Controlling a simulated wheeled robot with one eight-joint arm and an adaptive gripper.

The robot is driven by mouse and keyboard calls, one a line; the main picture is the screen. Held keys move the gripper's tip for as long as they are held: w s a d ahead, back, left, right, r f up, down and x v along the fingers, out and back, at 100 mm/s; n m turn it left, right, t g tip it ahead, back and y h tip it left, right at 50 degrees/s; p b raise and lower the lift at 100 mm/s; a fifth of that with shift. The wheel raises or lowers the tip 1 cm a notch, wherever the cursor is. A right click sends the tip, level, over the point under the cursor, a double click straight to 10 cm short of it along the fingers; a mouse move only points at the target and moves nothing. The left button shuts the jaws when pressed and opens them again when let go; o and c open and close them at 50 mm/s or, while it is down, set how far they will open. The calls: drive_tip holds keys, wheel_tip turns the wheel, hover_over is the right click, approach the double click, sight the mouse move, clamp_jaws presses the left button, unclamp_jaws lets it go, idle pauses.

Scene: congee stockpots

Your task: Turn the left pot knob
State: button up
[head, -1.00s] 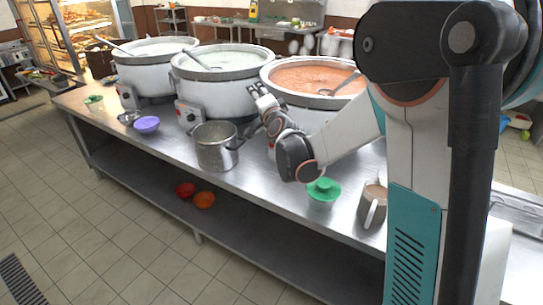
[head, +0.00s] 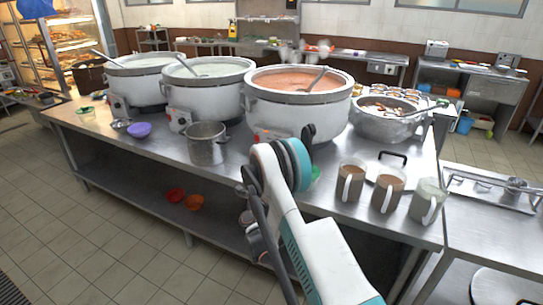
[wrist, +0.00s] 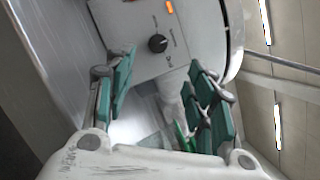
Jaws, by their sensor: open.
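The left pot (head: 140,86) is a white stockpot of pale congee at the far left of the counter. Its control box with the knob (head: 119,107) faces front, small in the head view. My gripper (wrist: 160,92) is open and empty in the wrist view, its teal-padded fingers spread apart. Beyond the fingertips is a control panel with a black round knob (wrist: 157,43) and a lit orange lamp; the fingers do not touch the knob. That panel seems to be the right-hand pot's. In the head view my arm hides the gripper.
A middle pot (head: 208,92) and a right pot of orange congee (head: 300,112) stand alongside. A steel pot (head: 206,150) and purple bowl (head: 138,130) sit near the front edge. Several mugs (head: 387,190) stand at right.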

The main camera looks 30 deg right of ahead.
drive_tip(key=shift+s+d+f, duration=0.1)
drive_tip(key=shift+s+f, duration=0.05)
drive_tip(key=shift+f, duration=0.15)
drive_tip(key=shift+d, duration=0.15)
drive_tip(key=b+x, duration=0.3)
drive_tip(key=x, duration=0.8)
drive_tip(key=shift+w+d, duration=0.2)
drive_tip(key=shift+w, duration=0.1)
drive_tip(key=shift+b+x, duration=0.4)
drive_tip(key=shift+x, duration=0.5)
drive_tip(key=shift+r, duration=0.2)
drive_tip(key=c, duration=1.1)
